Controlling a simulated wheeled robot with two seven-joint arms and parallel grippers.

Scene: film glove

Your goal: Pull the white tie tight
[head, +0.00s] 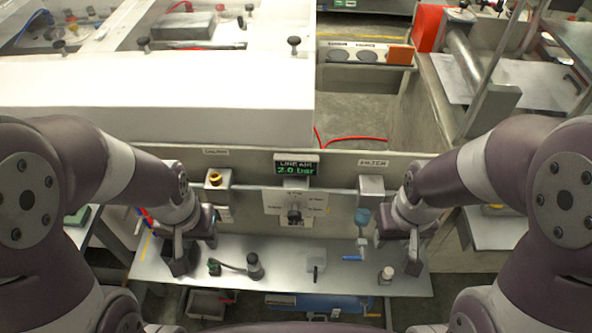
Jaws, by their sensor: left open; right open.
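I cannot make out the white tie for certain in the head view; it is hidden or too small to tell. My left gripper (181,262) is open above the left part of the grey metal shelf (290,279). My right gripper (413,264) is open above the shelf's right end. I see nothing held in either. A small white-topped piece (387,273) stands just left of my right gripper.
A panel with a dial (295,214) and a display reading 2.0 bar (297,168) stands behind the shelf. A black fitting with a hose (254,266) and a blue-handled valve (353,257) are near it. A large white cover (160,100) fills the back left.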

